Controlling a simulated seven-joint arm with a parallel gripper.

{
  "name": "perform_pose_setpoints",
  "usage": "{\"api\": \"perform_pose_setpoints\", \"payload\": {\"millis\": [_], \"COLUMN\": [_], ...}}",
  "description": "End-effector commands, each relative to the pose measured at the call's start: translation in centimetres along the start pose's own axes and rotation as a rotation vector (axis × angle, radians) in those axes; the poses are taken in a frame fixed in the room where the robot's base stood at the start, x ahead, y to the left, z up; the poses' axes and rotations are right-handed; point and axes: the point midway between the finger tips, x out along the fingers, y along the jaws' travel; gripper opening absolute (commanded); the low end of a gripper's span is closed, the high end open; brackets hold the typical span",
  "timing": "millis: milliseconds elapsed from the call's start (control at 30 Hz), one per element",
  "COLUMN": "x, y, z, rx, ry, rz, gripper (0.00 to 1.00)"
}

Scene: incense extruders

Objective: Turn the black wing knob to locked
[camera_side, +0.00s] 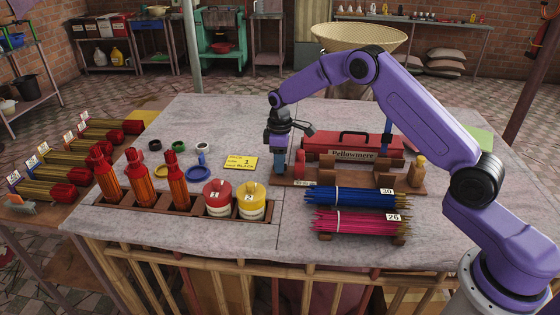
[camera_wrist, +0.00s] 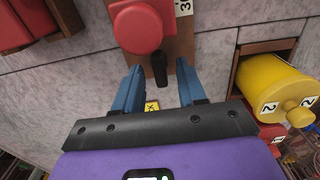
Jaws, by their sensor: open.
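The black wing knob (camera_wrist: 160,68) shows in the wrist view as a narrow dark bar, below a red round part (camera_wrist: 140,27) on a brown wooden base. My gripper (camera_side: 280,171) is open, with two blue fingers. In the wrist view its fingertips point toward the knob, one on either side with gaps between. I cannot tell how deep the fingers reach or whether they touch anything. In the side view my gripper points down at the left end of the wooden base (camera_side: 345,184), beside a red post (camera_side: 300,162); the knob cannot be made out there.
A red Pellowmere box (camera_side: 352,146) stands behind the base. Blue (camera_side: 350,197) and pink (camera_side: 350,222) stick bundles lie in front. A yellow card (camera_side: 240,162), red jar (camera_side: 218,198), yellow jar (camera_side: 251,201) and orange bottles (camera_side: 141,183) are to the left.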

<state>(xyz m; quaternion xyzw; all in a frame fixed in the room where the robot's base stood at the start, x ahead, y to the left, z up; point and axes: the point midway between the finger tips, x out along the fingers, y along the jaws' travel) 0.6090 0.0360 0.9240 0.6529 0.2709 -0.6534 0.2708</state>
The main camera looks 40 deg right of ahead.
Motion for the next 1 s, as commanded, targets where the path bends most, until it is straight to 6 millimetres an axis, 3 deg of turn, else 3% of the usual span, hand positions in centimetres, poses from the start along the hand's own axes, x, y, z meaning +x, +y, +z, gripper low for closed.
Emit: {"api": "perform_pose_setpoints", "payload": {"millis": [300,333,433,467,1000], "x": [0.31,0.31,0.3,0.29,0.25], "y": [0.03,0.03,0.03,0.03,0.03], "z": [0.0,0.0,0.01,0.0,-0.02], "rx": [0.001,0.001,0.001,0.001,0.113], "ry": [0.001,0.001,0.001,0.001,0.001], "rz": [0.001,0.001,0.001,0.001,0.001], "gripper": [0.4,0.37,0.05,0.0,0.0]}}
